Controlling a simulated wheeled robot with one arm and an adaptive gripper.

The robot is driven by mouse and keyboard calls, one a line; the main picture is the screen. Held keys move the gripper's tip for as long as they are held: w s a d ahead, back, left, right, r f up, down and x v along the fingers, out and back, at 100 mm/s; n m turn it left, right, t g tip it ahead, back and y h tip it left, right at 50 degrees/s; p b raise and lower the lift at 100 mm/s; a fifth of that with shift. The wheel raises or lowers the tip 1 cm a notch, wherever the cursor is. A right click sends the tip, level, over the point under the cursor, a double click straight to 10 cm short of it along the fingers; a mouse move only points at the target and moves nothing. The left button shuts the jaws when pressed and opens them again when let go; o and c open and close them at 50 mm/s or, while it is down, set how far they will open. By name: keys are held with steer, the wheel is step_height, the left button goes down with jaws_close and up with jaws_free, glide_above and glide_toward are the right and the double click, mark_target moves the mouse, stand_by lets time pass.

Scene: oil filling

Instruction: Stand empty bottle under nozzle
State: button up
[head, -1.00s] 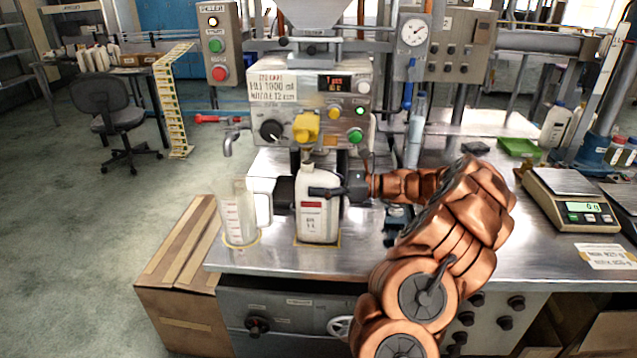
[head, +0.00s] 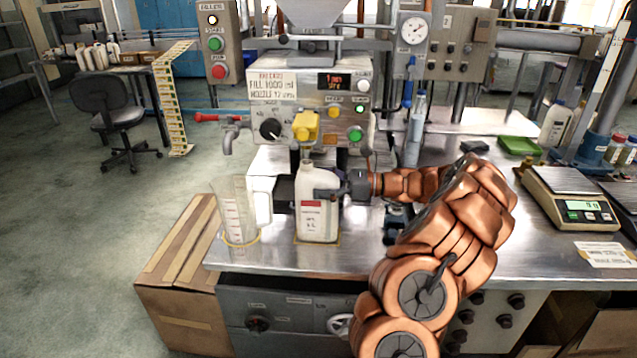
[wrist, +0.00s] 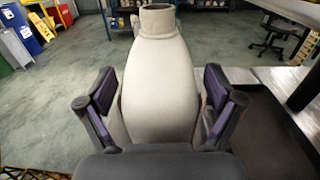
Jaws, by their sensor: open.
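The empty bottle (head: 317,212) is white with a red label band and an open neck. It stands upright on the steel bench below the yellow nozzle (head: 306,127) of the filling machine, its mouth just under the nozzle. In the wrist view the bottle (wrist: 160,80) fills the middle, between two dark finger pads. My gripper (head: 338,187) is at the bottle's right side at mid-height. In the wrist view my gripper (wrist: 160,103) is open, with a finger on each side of the bottle and small gaps visible. The bottle's far side is hidden.
A clear measuring jug (head: 236,215) stands close to the bottle's left. A scale (head: 568,190) and a green tray (head: 519,146) are on the right of the bench. A cardboard box (head: 185,270) stands on the floor by the bench's left edge.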

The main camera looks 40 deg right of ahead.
steer(key=v, duration=0.7)
steer(key=shift+d, duration=0.15)
steer(key=shift+s, duration=0.15)
